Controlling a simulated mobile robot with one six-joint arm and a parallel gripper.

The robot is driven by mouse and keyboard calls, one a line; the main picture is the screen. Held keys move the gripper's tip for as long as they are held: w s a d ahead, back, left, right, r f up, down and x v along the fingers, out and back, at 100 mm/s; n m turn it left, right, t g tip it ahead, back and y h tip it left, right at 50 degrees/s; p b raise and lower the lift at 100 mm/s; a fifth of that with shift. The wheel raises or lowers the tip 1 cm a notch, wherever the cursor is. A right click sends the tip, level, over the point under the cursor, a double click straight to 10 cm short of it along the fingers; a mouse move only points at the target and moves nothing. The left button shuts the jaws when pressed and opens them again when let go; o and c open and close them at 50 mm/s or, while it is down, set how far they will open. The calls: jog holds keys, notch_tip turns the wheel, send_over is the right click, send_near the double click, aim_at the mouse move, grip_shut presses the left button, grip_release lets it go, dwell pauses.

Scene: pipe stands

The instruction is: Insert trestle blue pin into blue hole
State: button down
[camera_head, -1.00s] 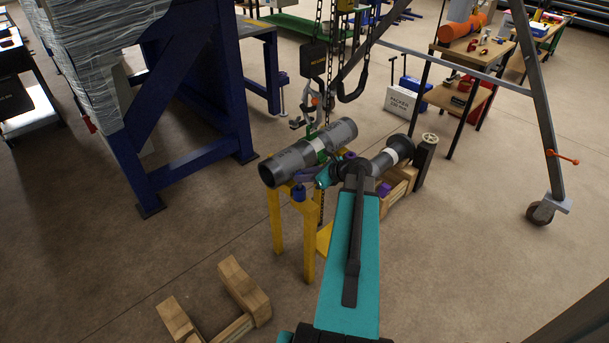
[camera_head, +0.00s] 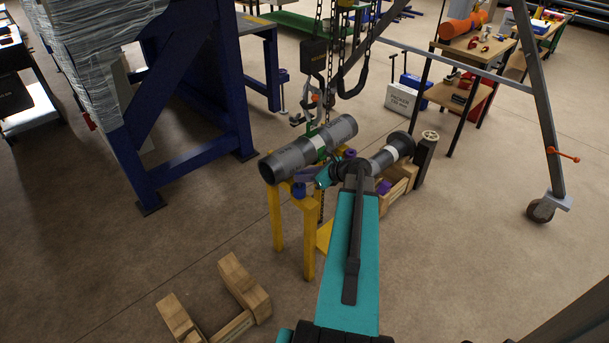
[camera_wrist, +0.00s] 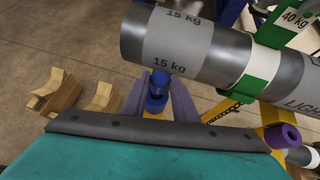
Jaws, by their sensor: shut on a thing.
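The blue pin (camera_wrist: 159,79) stands upright between the two purple-grey fingers of my gripper (camera_wrist: 160,95) in the wrist view. My gripper is shut on it, just beside the near end of the grey pipe. A blue part (camera_wrist: 155,104) shows directly below the pin; I cannot tell whether the pin has entered the hole there. The yellow trestle (camera_head: 309,240) stands under the pipe in the head view, with blue (camera_head: 299,191) at its top. My gripper (camera_head: 308,174) is above that corner, partly hidden by the pipe and my arm.
The grey pipe (camera_head: 285,162) hangs in a green clamp (camera_wrist: 262,76) from a hoist chain, close to my fingers. A purple part (camera_wrist: 284,137) sits on the trestle's other side. Wooden cradles (camera_head: 243,286) stand on the floor in front. Another pipe (camera_head: 388,155) lies at right.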

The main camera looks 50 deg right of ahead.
jog(key=shift+f+b, duration=0.35)
jog(key=shift+f, duration=0.7)
dwell(0.4)
jog(key=c, duration=1.3)
grip_release()
jog(key=shift+c, duration=0.2)
jog(key=p+v, duration=0.2)
jog(key=v, duration=0.3)
jog(key=shift+p, duration=0.3)
jog(key=shift+s, duration=0.1)
jog(key=v, duration=1.3)
jog(key=shift+s+r, duration=0.2)
jog(key=shift+r, duration=0.05)
jog(key=shift+w, duration=0.1)
